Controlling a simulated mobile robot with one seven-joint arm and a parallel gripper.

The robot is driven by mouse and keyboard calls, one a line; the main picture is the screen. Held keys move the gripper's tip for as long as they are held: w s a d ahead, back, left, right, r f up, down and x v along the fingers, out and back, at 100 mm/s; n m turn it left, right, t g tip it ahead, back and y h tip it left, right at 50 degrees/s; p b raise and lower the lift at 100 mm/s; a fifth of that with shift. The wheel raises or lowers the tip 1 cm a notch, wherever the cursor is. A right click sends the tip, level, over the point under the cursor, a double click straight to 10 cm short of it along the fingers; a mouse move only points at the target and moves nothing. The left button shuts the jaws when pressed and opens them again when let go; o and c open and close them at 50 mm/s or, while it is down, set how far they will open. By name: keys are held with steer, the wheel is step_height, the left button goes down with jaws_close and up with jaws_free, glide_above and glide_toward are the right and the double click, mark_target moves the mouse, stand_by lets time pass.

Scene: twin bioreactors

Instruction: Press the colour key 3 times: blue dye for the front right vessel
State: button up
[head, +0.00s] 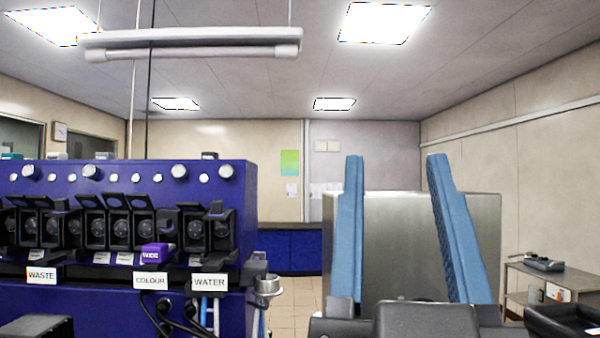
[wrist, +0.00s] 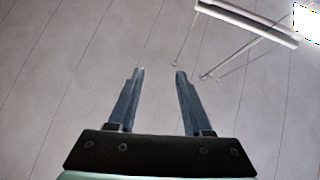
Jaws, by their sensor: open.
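The colour pump station shows in the head view on a blue-purple cabinet (head: 110,180) at the left. A white COLOUR label (head: 151,281) hangs on its front edge, with a small purple block (head: 155,253) with white lettering just above it. I cannot tell whether that block is the colour key. My gripper (head: 396,158) points up at the right of the head view, well apart from the cabinet. Its two blue fingers are spread and empty. In the wrist view my gripper (wrist: 160,73) has only ceiling beyond it. No vessel is visible.
WASTE (head: 41,276) and WATER (head: 209,282) labels flank the COLOUR label, below a row of black pump heads (head: 118,230). A steel cabinet (head: 400,240) stands behind my gripper. A side table (head: 545,280) is at the right. Floor shows between the cabinets.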

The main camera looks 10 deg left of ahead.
steer(key=shift+c, duration=1.1)
steer(key=shift+w+a+r+n, duration=0.1)
steer(key=shift+w+a+n, duration=0.05)
steer(key=shift+w+n, duration=0.2)
steer(key=shift+c, duration=1.2)
steer(key=w+a+n+g+y, duration=0.1)
steer(key=w+n+y, duration=0.1)
steer(key=w+a+r+n+g+y, duration=0.1)
steer(key=w+y, duration=0.1)
steer(key=w+a+n+y, duration=0.2)
steer(key=shift+w+a+r+n+g+y, duration=0.1)
steer(key=shift+w+r+n+g+y, duration=0.1)
steer(key=shift+n+g+y, duration=0.15)
jaws_close()
steer(key=w+a+r+n+g+y, duration=0.2)
steer(key=a+n+g+y, duration=0.1)
steer(key=a+n+g, duration=0.3)
steer(key=w+a+r+n+g+y, duration=0.1)
steer(key=a+r+n+g+y, duration=0.1)
steer(key=a+n+g+y, duration=0.2)
steer(key=shift+w+a+n+g+p, duration=0.35)
steer(key=shift+a+n+g, duration=1.45)
steer(key=shift+n+g, duration=2.9)
steer(key=shift+r+n+t, duration=0.1)
steer(key=shift+n+t, duration=1)
steer(key=shift+t, duration=0.05)
